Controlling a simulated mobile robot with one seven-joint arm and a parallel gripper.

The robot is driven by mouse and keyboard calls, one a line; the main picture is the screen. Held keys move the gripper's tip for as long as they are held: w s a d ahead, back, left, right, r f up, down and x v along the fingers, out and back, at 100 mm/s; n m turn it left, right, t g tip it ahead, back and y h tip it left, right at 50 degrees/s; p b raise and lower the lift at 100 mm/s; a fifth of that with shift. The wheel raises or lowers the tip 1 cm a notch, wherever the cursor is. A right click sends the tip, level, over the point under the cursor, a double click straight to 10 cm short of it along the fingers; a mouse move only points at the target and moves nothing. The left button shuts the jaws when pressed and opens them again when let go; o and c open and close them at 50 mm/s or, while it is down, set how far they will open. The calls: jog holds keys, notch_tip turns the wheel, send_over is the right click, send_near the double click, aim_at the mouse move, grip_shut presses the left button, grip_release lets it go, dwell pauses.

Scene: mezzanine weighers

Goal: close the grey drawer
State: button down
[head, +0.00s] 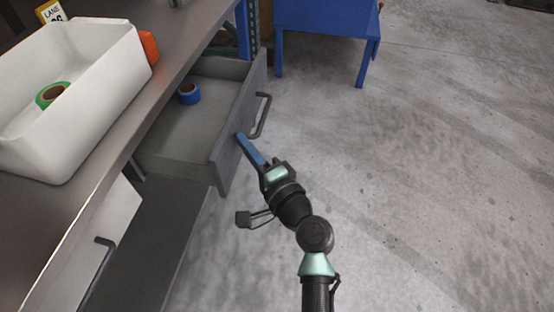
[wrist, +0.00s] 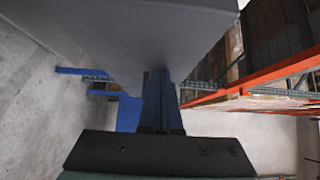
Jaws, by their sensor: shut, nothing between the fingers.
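The grey drawer (head: 229,136) stands pulled out from under the bench in the head view, with a dark bar handle (head: 262,116) on its front. A roll of blue tape (head: 189,93) lies inside it. My gripper (head: 240,137) is shut and empty, its blue fingers pointing at the drawer front. The fingertips are at the front panel, left of the handle; I cannot tell whether they touch. In the wrist view the shut fingers (wrist: 160,100) reach up to a large grey panel (wrist: 140,35), which looks like the drawer front.
The bench top (head: 130,128) carries a white bin (head: 120,75) with green tape in it. A white drawer front (head: 85,240) with a dark handle is nearer. A blue table (head: 325,18) stands at the back. The floor to the right is clear.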

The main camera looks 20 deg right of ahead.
send_over(173, 151)
jog(key=shift+s+d+p, duration=0.15)
jog(key=shift+d+p, duration=0.1)
jog(key=shift+p, duration=0.05)
jog(key=shift+a, duration=0.25)
